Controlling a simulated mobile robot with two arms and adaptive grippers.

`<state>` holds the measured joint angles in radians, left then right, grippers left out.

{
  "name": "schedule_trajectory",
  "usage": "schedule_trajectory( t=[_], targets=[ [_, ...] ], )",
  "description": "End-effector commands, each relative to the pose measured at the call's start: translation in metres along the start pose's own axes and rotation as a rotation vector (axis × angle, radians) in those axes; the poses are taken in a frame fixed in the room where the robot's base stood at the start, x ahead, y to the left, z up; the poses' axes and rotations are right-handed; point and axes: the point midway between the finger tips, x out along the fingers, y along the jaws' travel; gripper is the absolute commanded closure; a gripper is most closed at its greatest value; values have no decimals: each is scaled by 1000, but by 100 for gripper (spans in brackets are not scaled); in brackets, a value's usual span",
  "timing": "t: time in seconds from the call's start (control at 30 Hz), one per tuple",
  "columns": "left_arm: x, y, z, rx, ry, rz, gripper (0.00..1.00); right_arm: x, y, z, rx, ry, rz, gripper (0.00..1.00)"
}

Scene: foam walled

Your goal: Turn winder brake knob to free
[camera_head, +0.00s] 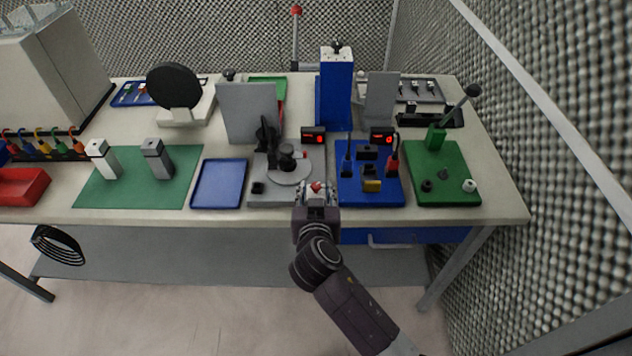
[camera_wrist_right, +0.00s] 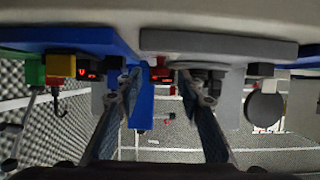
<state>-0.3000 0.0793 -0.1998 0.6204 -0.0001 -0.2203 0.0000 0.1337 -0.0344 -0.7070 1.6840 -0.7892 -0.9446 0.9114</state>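The winder appears to be the grey base (camera_head: 315,192) with a round grey turntable (camera_head: 284,175) and black upright parts, at mid-table. A small black knob (camera_head: 258,187) sits at its front left corner; I cannot tell for certain whether it is the brake knob, or its setting. My right gripper (camera_head: 317,188) is at the table's front edge, by the base's front right corner. The grey base (camera_wrist_right: 220,44) and a black knob (camera_wrist_right: 261,70) show there too. My left gripper is not in view.
A blue board (camera_head: 390,197) with a yellow block stands right of the winder, then a green board (camera_head: 450,196) with a lever. A blue tray (camera_head: 219,185) lies left of it. Grey upright panels (camera_head: 247,112) and a blue tower (camera_head: 337,90) stand behind. Foam walls bound the right and back.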

Motion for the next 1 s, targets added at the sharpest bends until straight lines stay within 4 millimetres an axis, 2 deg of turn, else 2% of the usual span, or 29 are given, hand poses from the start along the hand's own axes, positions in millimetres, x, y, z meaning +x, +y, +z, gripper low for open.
schedule_trajectory(
  t=[0.1,0.27,0.63,0.93,1.0],
  targets=[
    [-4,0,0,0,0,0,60,16,0,-2,-2,1,1,65],
    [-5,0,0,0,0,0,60,28,0,0,0,-1,0,65],
    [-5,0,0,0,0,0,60,32,1,0,2,-1,0,65],
    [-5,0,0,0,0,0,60,32,1,0,1,-2,0,98],
    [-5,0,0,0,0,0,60,32,1,0,1,-2,0,100]
  ],
)
